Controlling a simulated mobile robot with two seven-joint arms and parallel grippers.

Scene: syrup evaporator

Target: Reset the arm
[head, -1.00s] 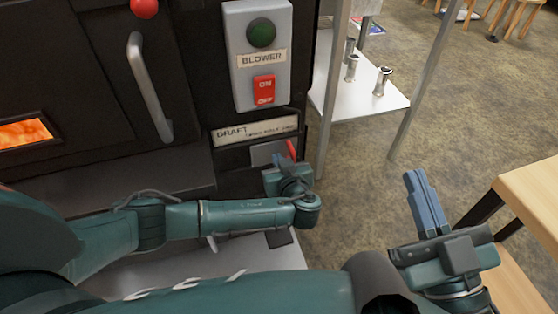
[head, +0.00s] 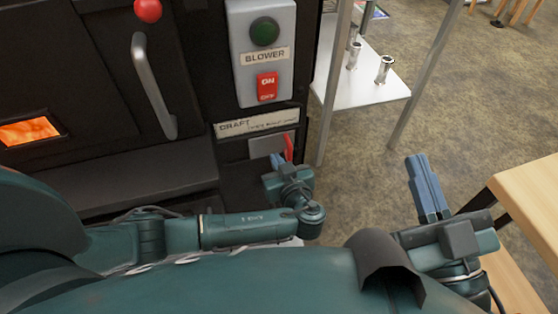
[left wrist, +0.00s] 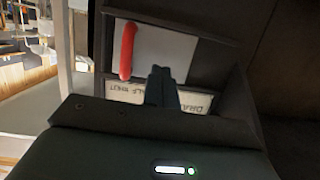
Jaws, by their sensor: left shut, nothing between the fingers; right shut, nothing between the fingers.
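My left gripper (head: 278,161) is shut and empty, in front of the draft plate at the lower right of the black evaporator front. The red draft lever (head: 288,148) stands just right of its fingertips in the head view. In the left wrist view the shut fingers (left wrist: 161,72) point at the grey plate, and the red lever (left wrist: 128,50) is to their left with a gap between. Whether the fingertips touch the plate I cannot tell. My right gripper (head: 420,160) is shut and empty, held over the floor at the right, away from the evaporator.
The blower box (head: 262,75) with its green button and red switch is above the draft label (head: 257,123). A door handle (head: 153,85) and glowing window are at left. A metal-legged shelf (head: 375,93) with steel cups stands behind. A wooden table (head: 530,195) is at right.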

